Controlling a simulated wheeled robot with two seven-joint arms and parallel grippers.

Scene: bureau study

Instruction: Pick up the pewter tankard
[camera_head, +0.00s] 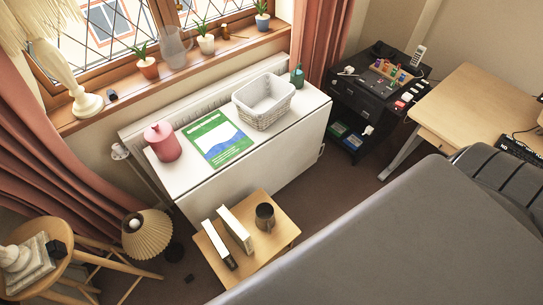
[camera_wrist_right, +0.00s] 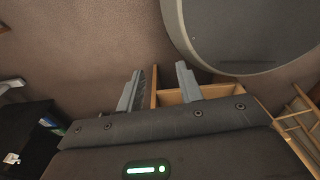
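The pewter tankard (camera_head: 265,217) is a dark grey mug in the head view. It stands upright on a small light-wood table (camera_head: 281,238), near the table's right corner. A white-covered book (camera_head: 236,230) and a second dark-and-white book (camera_head: 219,245) stand on the table to its left. My right gripper (camera_wrist_right: 158,88) shows only in the right wrist view, its two grey fingers apart with nothing held between them. The tankard does not show in that view. My left gripper is in neither view.
A white folded table (camera_head: 185,182) behind holds a red canister (camera_head: 162,142), a green book (camera_head: 216,138) and a white basket (camera_head: 263,101). A pleated lamp (camera_head: 147,237) and a wooden stool (camera_head: 87,257) stand left. A large grey surface (camera_head: 400,240) fills the lower right.

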